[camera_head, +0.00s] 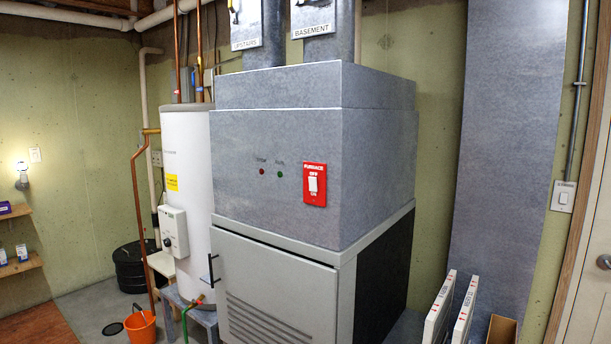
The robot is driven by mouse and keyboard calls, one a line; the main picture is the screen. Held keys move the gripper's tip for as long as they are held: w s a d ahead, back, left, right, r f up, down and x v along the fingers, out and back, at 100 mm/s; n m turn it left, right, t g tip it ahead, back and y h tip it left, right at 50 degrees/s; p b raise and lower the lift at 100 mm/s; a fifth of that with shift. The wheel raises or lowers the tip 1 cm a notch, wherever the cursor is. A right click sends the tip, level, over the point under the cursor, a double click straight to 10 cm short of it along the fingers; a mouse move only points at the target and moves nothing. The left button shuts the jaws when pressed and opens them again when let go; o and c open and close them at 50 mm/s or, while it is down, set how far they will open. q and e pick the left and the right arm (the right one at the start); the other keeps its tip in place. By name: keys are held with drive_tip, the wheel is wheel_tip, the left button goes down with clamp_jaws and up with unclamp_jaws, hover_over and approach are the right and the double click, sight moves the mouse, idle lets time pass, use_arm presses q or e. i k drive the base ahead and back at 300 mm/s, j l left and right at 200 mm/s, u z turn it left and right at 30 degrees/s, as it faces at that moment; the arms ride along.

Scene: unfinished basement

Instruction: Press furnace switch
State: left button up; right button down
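The furnace (275,215) is a large grey metal cabinet in the middle of the head view. The furnace switch is a white rocker (313,184) on a red plate (315,198) marked FURNACE, OFF at the top and ON at the bottom. It sits on the right part of the furnace's upper front face. Which way the rocker is tipped is too small to tell. A red light and a green light (280,173) sit to its left. Neither of my grippers is in view.
A white water heater (187,190) with copper pipes stands left of the furnace. An orange bucket (141,327) and a black bin (136,267) are on the floor at left. Boxed filters (465,310) lean at lower right. A wall switch (562,197) is beside the door (592,270).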

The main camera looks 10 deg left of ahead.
sight(312, 181)
drive_tip(key=i+j, duration=0.15)
drive_tip(key=j, duration=0.2)
drive_tip(key=i+j, duration=0.15)
drive_tip(key=j, duration=0.15)
drive_tip(key=i+j, duration=0.15)
drive_tip(key=j, duration=0.2)
drive_tip(key=i+j, duration=0.15)
drive_tip(key=j, duration=0.2)
drive_tip(key=i+j, duration=0.15)
drive_tip(key=j, duration=0.6)
drive_tip(key=k+j, duration=0.1)
drive_tip(key=j, duration=0.35)
